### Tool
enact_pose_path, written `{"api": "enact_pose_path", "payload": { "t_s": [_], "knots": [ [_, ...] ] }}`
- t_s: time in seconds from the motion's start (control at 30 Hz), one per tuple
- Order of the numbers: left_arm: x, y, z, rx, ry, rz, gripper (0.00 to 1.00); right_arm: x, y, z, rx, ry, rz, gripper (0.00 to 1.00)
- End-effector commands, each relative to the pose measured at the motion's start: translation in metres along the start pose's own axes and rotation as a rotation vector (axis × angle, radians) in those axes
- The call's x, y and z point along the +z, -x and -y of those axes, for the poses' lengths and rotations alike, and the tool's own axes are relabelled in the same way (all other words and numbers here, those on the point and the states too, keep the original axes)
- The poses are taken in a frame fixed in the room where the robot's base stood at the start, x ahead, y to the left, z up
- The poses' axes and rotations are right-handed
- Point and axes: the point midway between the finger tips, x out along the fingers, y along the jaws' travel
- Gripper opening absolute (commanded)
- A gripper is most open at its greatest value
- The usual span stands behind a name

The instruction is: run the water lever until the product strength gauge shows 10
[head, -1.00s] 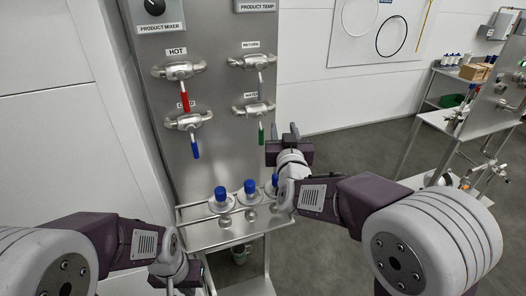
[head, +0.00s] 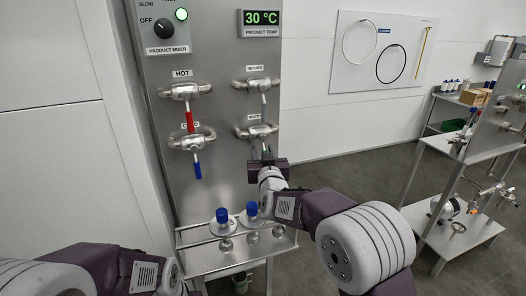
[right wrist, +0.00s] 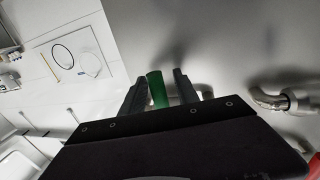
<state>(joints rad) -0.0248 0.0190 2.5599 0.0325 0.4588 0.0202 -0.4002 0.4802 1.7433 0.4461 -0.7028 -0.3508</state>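The water valve (head: 255,132) is on the steel panel at the lower right of the valve group, under a small label. Its green lever hangs down, mostly hidden behind my right gripper (head: 262,153) in the head view. In the right wrist view the green lever (right wrist: 157,89) stands between the two dark fingers of my right gripper (right wrist: 160,90). The fingers are apart, with gaps visible on both sides of the lever. My left gripper is out of view; only part of its arm shows at lower left. No strength gauge is in view.
The hot valve's red lever (head: 190,121), a blue lever (head: 197,168) and the return valve (head: 257,85) are close by. The temperature display (head: 262,23) reads 30 °C. Blue-capped bottles (head: 222,218) stand on a shelf (head: 200,262) below.

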Motion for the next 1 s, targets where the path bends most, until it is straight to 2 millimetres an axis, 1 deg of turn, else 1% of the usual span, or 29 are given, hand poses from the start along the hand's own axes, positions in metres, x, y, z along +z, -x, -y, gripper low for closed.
{"api": "enact_pose_path", "payload": {
  "t_s": [0.17,0.27,0.3,1.0],
  "knots": [
    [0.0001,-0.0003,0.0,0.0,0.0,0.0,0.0,0.0001,-0.0001,0.0,0.0,0.0,0.0,0.37],
    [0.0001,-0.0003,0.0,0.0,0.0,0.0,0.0,0.0001,0.0,0.0,0.0,0.0,0.0,0.12],
    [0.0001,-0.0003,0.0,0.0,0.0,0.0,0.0,0.0001,0.0001,0.0,0.0,0.0,0.0,0.01],
    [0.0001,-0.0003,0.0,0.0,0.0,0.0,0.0,0.0003,0.0003,0.0,0.0,0.0,0.0,0.0]
  ]
}}
